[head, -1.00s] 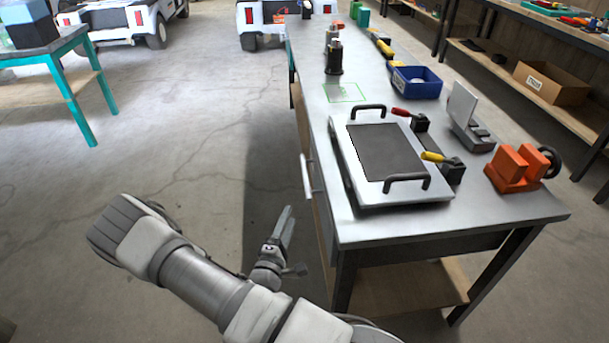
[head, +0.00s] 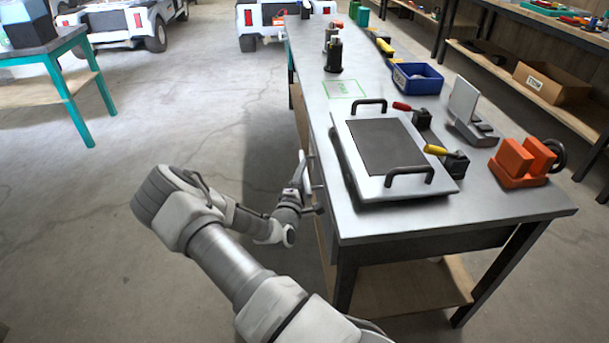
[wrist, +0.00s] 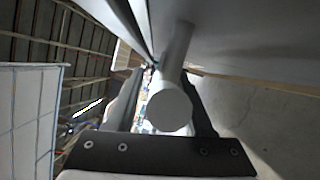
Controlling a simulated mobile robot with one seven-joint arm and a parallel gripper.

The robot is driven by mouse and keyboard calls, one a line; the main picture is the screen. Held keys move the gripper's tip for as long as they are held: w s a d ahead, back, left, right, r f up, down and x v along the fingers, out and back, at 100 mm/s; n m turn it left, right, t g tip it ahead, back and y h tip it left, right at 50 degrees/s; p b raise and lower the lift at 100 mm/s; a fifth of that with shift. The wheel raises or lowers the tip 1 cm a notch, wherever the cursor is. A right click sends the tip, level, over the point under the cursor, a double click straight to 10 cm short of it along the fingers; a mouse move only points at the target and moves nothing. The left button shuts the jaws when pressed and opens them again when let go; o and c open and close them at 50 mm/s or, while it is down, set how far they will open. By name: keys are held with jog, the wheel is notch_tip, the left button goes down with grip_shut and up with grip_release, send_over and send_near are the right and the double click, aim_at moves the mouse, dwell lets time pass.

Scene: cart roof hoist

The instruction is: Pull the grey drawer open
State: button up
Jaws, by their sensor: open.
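The grey drawer (head: 318,181) is in the left side of the metal workbench, mostly foreshortened in the head view. Its pale bar handle (head: 306,178) stands out from the front, partly hidden by my gripper (head: 301,172). In the wrist view the round end of the handle bar (wrist: 169,108) lies between the two dark fingers of my gripper (wrist: 163,112). The fingers are open, one on each side of the bar. I cannot tell whether either finger touches it. The drawer front looks about level with the bench side.
On the workbench (head: 480,215) lie a white plate with a dark pad and two black handles (head: 385,147), an orange vice (head: 520,160) and a blue bin (head: 417,78). Open concrete floor (head: 190,125) lies left of the bench. A teal table (head: 68,95) stands far left.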

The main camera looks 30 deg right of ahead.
jog(key=shift+w+d, duration=0.25)
grip_shut()
dwell(1.4)
